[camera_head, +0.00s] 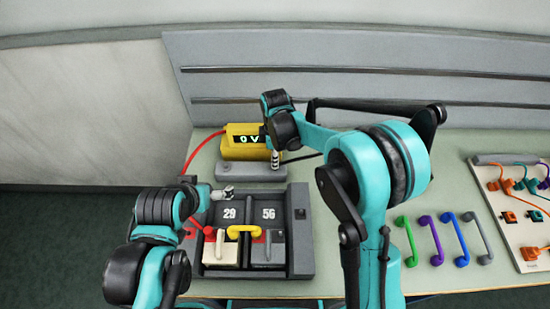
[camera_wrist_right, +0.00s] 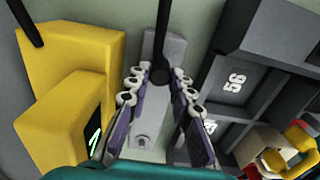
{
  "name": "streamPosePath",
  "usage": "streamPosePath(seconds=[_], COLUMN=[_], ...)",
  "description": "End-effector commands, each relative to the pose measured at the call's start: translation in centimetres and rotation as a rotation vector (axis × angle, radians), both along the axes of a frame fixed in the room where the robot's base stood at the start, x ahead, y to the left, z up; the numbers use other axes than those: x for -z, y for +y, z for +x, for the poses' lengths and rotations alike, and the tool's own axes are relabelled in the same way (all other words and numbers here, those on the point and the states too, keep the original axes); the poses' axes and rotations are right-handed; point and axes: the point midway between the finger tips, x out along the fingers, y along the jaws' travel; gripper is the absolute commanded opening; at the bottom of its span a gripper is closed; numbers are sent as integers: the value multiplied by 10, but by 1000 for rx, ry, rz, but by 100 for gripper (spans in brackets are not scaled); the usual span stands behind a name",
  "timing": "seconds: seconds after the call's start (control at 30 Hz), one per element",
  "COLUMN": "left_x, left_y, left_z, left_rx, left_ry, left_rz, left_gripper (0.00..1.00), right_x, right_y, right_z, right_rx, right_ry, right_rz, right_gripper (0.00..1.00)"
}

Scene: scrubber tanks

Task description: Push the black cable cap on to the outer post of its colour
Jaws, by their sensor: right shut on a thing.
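The black cable cap (camera_wrist_right: 160,72) sits between the fingertips of my right gripper (camera_wrist_right: 160,90), with its black cable running up and away. In the head view my right gripper (camera_head: 275,158) is over the grey stand (camera_head: 250,173) in front of the yellow meter (camera_head: 240,149), which reads 0 V. Two battery blocks (camera_head: 222,252) sit in the dark tray (camera_head: 300,262) under the numbers 29 and 56, joined by a yellow link (camera_head: 243,230).
A red cable (camera_head: 190,156) runs from the meter down the left and passes behind my left arm. Green, purple, blue and grey links (camera_head: 455,240) lie to the right. A board with colored cables (camera_head: 515,215) stands at the far right.

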Motion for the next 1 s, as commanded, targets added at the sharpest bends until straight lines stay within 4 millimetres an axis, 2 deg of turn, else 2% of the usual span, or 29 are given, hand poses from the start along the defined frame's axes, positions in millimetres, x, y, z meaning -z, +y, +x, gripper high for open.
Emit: streamPosePath(seconds=[0.17, 1.0], left_x=[-2, -33], left_y=[0, 0], left_z=[0, 0], left_rx=[0, 0], left_ry=[0, 0], left_rz=[0, 0], left_gripper=[100, 100], right_x=[-2, -51], right_y=[0, 0], right_z=[0, 0], right_rx=[0, 0], right_ry=[0, 0], right_rz=[0, 0], right_gripper=[0, 0])
